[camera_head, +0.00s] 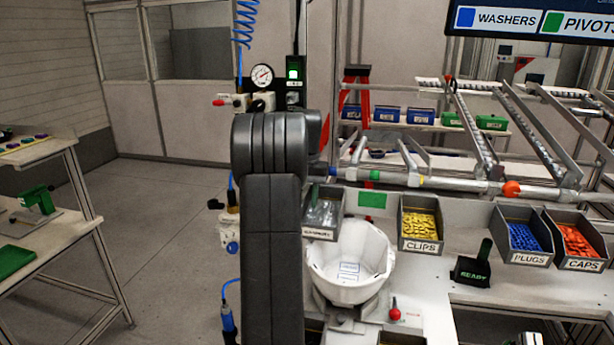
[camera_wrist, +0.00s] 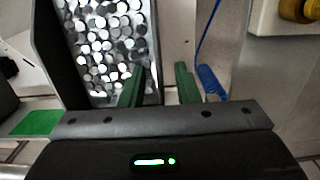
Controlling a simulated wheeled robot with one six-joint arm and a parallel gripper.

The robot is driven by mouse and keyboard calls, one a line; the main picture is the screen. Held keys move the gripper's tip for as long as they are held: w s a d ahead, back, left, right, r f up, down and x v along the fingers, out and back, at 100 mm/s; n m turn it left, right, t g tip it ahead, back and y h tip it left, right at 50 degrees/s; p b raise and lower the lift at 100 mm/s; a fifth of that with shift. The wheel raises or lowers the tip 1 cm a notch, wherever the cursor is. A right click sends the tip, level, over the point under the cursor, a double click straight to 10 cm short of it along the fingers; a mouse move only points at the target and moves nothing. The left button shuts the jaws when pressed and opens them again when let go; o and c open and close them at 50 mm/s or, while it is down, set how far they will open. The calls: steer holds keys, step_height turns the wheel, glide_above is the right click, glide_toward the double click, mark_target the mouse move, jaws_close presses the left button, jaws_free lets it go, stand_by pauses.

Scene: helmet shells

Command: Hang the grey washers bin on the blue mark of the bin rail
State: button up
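The grey washers bin (camera_head: 322,214), full of silver discs, sits at the left end of the bench behind my arm. Its front label is partly hidden. It also shows in the wrist view (camera_wrist: 153,40). My gripper (camera_wrist: 160,87) has two green fingers set apart. One finger is over the inside of the bin and the other is outside, with the bin's side wall between them. A gap shows between the outer finger and the wall.
Bins of yellow clips (camera_head: 421,226), blue plugs (camera_head: 522,236) and orange caps (camera_head: 574,240) stand to the right. A white helmet shell (camera_head: 349,265) sits in front. A green patch (camera_head: 372,200) lies beside the washers bin. An overhead sign (camera_head: 530,20) shows blue by WASHERS.

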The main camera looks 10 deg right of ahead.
step_height(320, 180, up, 12)
steer(key=shift+w+d, duration=0.15)
steer(key=shift+w, duration=0.1)
steer(key=shift+f, duration=0.15)
steer(key=f, duration=1.3)
steer(key=shift+s+f, duration=0.25)
steer(key=shift+s, duration=0.05)
steer(key=shift+r+p, duration=0.45)
steer(key=shift+r, duration=0.05)
